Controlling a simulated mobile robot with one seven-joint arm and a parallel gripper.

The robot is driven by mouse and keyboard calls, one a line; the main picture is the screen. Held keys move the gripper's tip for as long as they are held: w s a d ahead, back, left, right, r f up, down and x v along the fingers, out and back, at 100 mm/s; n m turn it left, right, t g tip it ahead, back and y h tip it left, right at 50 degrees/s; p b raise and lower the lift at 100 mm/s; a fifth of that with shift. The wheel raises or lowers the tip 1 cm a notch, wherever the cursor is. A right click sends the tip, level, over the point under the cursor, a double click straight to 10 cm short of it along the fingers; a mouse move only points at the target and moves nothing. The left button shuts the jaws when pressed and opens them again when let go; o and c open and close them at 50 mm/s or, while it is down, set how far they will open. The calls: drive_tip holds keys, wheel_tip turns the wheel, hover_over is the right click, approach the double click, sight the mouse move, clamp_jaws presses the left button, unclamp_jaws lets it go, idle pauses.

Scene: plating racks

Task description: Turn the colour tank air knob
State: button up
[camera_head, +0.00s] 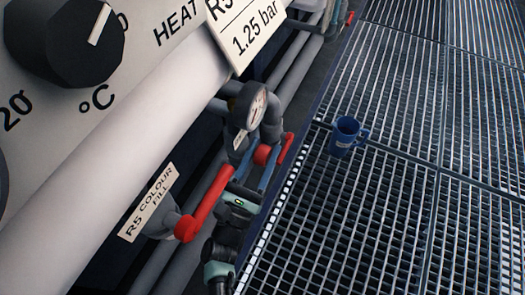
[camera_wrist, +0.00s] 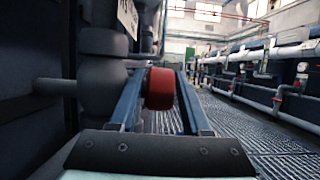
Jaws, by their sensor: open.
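A round red knob (camera_head: 262,155) sits on the pipework below a dial gauge (camera_head: 257,106); no label on the knob itself is readable. It also shows in the wrist view (camera_wrist: 160,88). My gripper (camera_head: 261,167) is open, with its two blue fingers reaching towards the knob. In the wrist view my gripper (camera_wrist: 160,76) has one finger on each side of the knob. Whether either finger touches it I cannot tell. A plate (camera_head: 250,30) reading "1.25 bar" hangs above the gauge.
A red lever (camera_head: 205,205) beside a "R5 COLOUR FILL" label (camera_head: 148,203) is close to the left of my gripper. Another red handle (camera_head: 286,150) is just right of the knob. A blue mug (camera_head: 344,136) stands on the grating (camera_head: 400,190), which is otherwise clear.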

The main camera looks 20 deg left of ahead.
clamp_jaws()
drive_tip(key=shift+r+p, duration=0.15)
drive_tip(key=shift+p, duration=0.35)
drive_tip(key=shift+r+g+p, duration=0.2)
drive_tip(key=shift+g+p, duration=0.4)
drive_tip(key=shift+p, duration=0.5)
drive_tip(key=g+p, duration=0.2)
drive_tip(key=p, duration=0.4)
drive_tip(key=shift+r+g, duration=0.15)
drive_tip(key=shift+g, duration=0.25)
drive_tip(key=g+p, duration=0.2)
drive_tip(key=p, duration=0.3)
drive_tip(key=shift+w, duration=0.1)
drive_tip(key=shift+f+g+p, duration=0.4)
drive_tip(key=shift+g+p, duration=0.2)
drive_tip(key=shift+p, duration=0.55)
drive_tip(key=shift+f, duration=0.2)
